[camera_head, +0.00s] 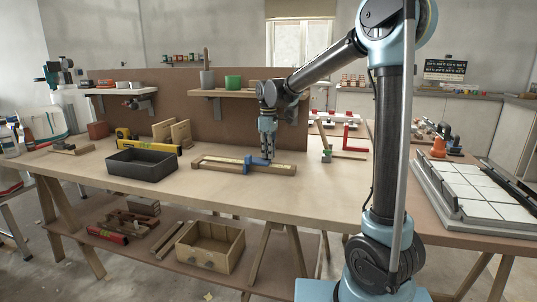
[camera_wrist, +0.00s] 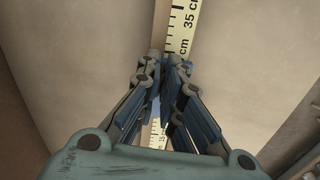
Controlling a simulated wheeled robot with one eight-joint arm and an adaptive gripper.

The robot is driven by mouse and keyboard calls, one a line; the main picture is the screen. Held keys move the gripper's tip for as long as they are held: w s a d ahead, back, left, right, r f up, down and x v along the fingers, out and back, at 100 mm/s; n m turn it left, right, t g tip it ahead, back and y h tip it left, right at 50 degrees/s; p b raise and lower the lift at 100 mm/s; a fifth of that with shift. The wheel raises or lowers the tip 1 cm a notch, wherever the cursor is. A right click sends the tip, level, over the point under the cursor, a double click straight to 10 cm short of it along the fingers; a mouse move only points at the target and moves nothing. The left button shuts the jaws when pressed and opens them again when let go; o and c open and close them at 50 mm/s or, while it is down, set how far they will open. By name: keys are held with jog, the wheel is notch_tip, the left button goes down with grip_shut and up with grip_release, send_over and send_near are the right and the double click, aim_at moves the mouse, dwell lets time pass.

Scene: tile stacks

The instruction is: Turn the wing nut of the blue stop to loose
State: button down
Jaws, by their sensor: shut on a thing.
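The blue stop (camera_head: 254,163) sits across the long wooden rail with a pale scale (camera_head: 222,164) on the workbench. My gripper (camera_head: 267,156) points straight down over the stop's right part and its fingertips reach it. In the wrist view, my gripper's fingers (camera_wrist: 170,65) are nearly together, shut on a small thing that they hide. It is at the place of the stop's wing nut, but the nut itself cannot be made out, nor which way it is turned. The scale (camera_wrist: 181,25) runs under the fingers, with 35 cm readable beyond them.
A dark grey bin (camera_head: 142,172) stands left of the rail, with a yellow level (camera_head: 150,146) behind it. A square and red clamps (camera_head: 350,140) lie to the right. A shelf (camera_head: 235,93) with cups hangs behind my gripper. The bench front is clear.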

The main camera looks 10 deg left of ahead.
jog(key=shift+w, duration=0.2)
dwell(0.4)
jog(key=c, duration=1.8)
grip_release()
jog(key=shift+o, duration=0.2)
jog(key=shift+s+r, duration=0.1)
notch_tip(320, 180, up, 12)
